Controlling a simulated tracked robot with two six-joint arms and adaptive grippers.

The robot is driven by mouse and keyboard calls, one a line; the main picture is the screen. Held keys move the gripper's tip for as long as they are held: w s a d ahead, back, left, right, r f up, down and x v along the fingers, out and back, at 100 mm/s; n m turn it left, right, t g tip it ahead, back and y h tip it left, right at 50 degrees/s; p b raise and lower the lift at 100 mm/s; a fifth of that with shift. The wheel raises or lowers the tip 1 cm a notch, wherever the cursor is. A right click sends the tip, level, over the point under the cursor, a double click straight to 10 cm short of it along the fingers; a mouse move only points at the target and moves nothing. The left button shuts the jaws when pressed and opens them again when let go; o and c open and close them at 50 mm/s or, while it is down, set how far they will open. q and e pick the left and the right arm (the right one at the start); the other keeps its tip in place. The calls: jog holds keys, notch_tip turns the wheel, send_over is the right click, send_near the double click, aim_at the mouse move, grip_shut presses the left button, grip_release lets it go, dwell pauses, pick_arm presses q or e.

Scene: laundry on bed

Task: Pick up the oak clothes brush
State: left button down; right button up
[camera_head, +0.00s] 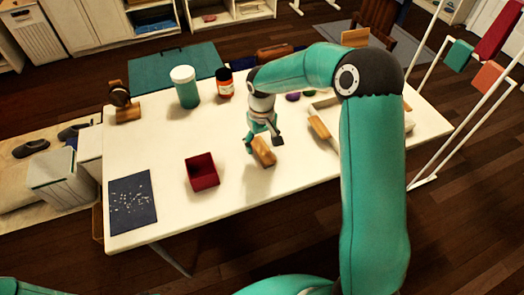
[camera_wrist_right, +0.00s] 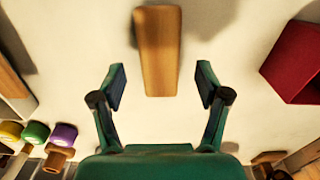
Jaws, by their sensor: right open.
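The oak clothes brush (camera_head: 263,156) is a light-brown wooden block lying on the white table, right of the red box. In the right wrist view the brush (camera_wrist_right: 158,50) lies lengthwise, its near end roughly level with the fingertips and centred between them. The gripper partly hides the brush in the head view. My left gripper is not in view.
The white table (camera_head: 230,188) holds a red open box (camera_head: 201,171), a dark speckled mat (camera_head: 132,201), a teal jar (camera_head: 186,90) and an orange jar (camera_head: 225,83). A shallow tray with a wooden piece (camera_head: 320,127) lies right of the gripper. Bare tabletop surrounds the brush.

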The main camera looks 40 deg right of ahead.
aim_at(262, 149)
notch_tip(262, 149, down, 3)
jog(key=shift+s+f, duration=0.1)
jog(key=shift+f, duration=0.1)
jog(key=c, duration=1.3)
